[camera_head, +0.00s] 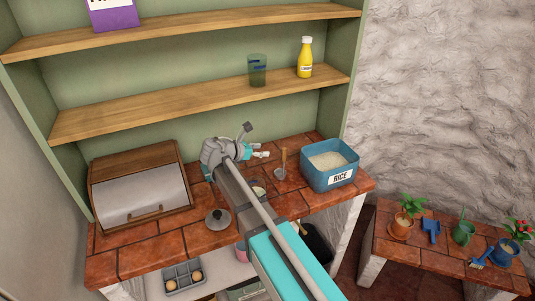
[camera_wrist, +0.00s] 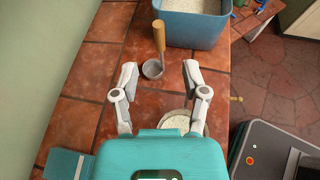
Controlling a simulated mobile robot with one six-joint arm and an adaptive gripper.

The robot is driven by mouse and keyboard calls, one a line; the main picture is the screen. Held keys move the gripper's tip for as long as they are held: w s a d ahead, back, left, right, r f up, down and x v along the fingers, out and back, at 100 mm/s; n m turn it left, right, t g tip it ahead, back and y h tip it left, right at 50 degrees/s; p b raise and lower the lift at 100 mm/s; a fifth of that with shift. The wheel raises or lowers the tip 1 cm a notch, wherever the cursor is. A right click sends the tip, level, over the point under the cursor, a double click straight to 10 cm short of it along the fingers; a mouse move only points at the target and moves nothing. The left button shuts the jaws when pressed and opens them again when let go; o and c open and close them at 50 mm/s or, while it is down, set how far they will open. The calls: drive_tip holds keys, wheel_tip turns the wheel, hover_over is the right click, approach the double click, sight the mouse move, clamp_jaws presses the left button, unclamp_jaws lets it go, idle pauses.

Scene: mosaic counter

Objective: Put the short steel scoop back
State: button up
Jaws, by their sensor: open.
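The short steel scoop (camera_head: 279,173) stands on the tiled counter just left of the rice tub, its wooden handle pointing up. In the wrist view the scoop (camera_wrist: 152,70) shows its round steel cup and tan handle, beyond the fingertips. The blue tub labelled RICE (camera_head: 317,178) is full of white grains; it also shows at the top of the wrist view (camera_wrist: 190,30). My gripper (camera_head: 264,150) is open and empty, left of the scoop in the head view. In the wrist view my gripper (camera_wrist: 159,68) has its fingers spread wide, with the scoop lined up between them.
A small bowl of white grains (camera_wrist: 178,121) sits under my gripper, partly hidden. A round lid (camera_head: 218,219) and a wooden bread box (camera_head: 140,187) stand left on the counter. A shelf (camera_head: 190,99) holds a glass (camera_head: 257,70) and yellow bottle (camera_head: 305,58). Potted plants stand lower right.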

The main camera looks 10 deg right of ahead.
drive_tip(key=s+d+f+m+g+y, duration=0.2)
drive_tip(key=s+d+f+m+y, duration=0.1)
drive_tip(key=s+m, duration=0.4)
drive_tip(key=s+d+f+m+g+y, duration=0.2)
drive_tip(key=s+d+f+m+y, duration=0.2)
drive_tip(key=s+m, duration=0.3)
drive_tip(key=s+d+f+m+g+y, duration=0.2)
drive_tip(key=s+d+f+m+y, duration=0.2)
drive_tip(key=s+m, duration=0.3)
drive_tip(key=shift+s+d+f+m+g+y, duration=0.3)
drive_tip(key=shift+s+m+g, duration=0.1)
drive_tip(key=shift+m, duration=1)
